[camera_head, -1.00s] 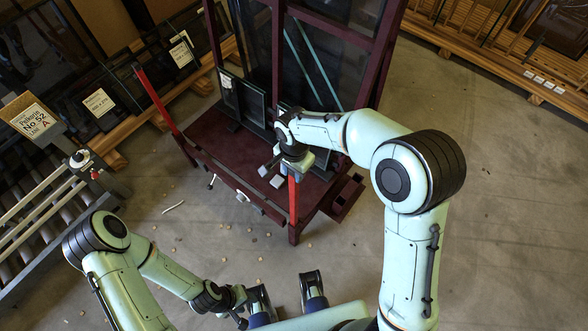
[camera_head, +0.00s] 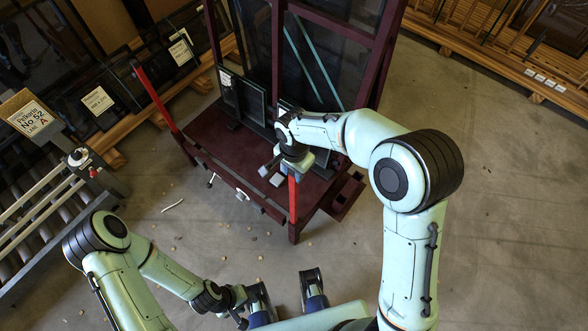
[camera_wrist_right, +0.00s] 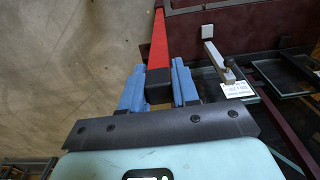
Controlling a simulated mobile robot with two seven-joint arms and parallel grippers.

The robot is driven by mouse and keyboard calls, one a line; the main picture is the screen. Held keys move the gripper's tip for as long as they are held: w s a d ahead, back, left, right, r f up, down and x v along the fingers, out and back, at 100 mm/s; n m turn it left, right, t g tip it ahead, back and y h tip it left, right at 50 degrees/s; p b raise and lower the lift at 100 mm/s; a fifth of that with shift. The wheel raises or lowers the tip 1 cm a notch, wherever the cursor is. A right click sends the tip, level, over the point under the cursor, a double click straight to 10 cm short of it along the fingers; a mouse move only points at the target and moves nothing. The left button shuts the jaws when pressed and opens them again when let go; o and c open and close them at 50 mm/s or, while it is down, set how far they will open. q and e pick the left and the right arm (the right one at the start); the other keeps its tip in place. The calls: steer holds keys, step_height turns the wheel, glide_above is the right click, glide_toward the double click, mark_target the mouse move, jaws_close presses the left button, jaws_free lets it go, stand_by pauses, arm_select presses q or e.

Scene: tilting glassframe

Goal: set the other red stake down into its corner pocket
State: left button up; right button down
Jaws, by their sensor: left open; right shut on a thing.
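My right gripper (camera_head: 293,166) is shut on a red stake (camera_head: 293,200) near its black top end. In the right wrist view the blue fingers (camera_wrist_right: 158,88) sit either side of this end, and the stake (camera_wrist_right: 159,45) runs away from them. Its lower end meets the near corner of the dark red frame (camera_head: 293,236); I cannot tell how deep it sits, and the pocket is hidden. Another red stake (camera_head: 156,98) stands at the frame's left corner. My left gripper (camera_head: 286,284) is open and empty at the bottom, apart from the frame.
Dark glass panes (camera_head: 243,100) stand on the frame beside the right gripper. A grey clamp-like piece (camera_wrist_right: 216,62) is close to the stake. A roller conveyor (camera_head: 38,218) is at left, and wooden racks (camera_head: 480,62) are at upper right. The floor right of the frame is clear.

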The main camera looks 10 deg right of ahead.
steer(key=shift+f+b, duration=0.7)
steer(key=shift+f, duration=0.35)
stand_by(0.5)
steer(key=c, duration=0.8)
jaws_free()
steer(key=shift+o, duration=0.2)
steer(key=shift+r, duration=0.15)
steer(key=shift+r+p, duration=2.25)
steer(key=shift+r, duration=0.65)
steer(key=shift+f, duration=0.1)
